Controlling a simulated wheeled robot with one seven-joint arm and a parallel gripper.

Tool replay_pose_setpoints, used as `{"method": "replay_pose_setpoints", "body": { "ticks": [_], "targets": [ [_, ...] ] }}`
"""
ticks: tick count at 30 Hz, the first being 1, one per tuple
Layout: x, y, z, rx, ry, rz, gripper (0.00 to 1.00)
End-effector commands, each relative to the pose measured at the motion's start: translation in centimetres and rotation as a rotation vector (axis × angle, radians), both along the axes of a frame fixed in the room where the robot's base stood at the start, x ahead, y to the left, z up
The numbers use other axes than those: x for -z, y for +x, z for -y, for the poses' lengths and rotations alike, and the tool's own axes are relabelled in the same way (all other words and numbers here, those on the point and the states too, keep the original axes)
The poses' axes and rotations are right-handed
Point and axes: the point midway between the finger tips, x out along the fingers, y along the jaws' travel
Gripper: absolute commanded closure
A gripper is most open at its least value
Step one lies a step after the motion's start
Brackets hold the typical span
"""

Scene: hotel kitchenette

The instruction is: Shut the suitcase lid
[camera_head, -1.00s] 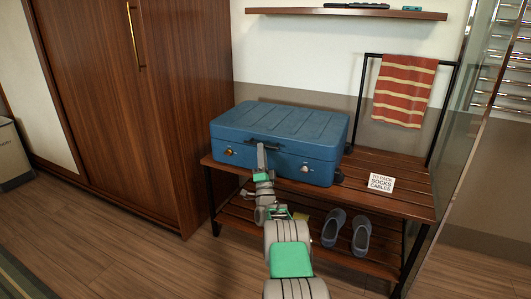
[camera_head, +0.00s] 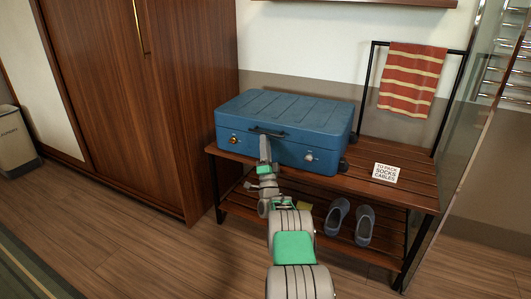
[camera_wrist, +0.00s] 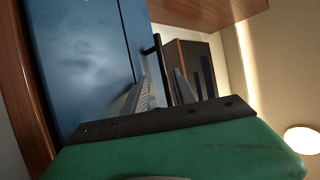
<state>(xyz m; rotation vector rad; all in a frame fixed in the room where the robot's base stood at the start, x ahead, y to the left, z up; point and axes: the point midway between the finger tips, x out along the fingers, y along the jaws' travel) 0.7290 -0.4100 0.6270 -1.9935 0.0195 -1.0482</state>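The blue suitcase (camera_head: 285,112) lies flat on the slatted wooden bench, and its lid looks down, with no gap that I can make out. Its black handle (camera_head: 267,131) and two round latches, left (camera_head: 233,140) and right (camera_head: 309,157), are on the front side. My gripper (camera_head: 264,143) is in front of the suitcase, just below the handle. In the wrist view the fingers (camera_wrist: 162,88) stand apart with nothing seen between them. The blue front side (camera_wrist: 80,60) and the dark handle (camera_wrist: 150,58) are just beyond. I cannot tell whether a finger touches the suitcase.
A white card (camera_head: 386,173) lies on the bench (camera_head: 410,195) right of the suitcase. Grey slippers (camera_head: 350,222) sit on the lower shelf. A striped towel (camera_head: 410,78) hangs on the back rail. A wooden wardrobe (camera_head: 120,110) stands left, and a glass panel (camera_head: 465,130) stands right.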

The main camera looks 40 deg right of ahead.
Motion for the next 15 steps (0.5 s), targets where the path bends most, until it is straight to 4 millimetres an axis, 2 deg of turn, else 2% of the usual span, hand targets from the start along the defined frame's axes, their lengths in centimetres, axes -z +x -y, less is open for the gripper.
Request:
{"method": "replay_pose_setpoints", "body": {
  "ticks": [9,15],
  "targets": [
    [3.6,-3.2,-1.7,0.002,0.004,-0.003,0.68],
    [4.8,-4.5,-2.5,0.001,0.003,-0.003,0.68]
  ]
}}
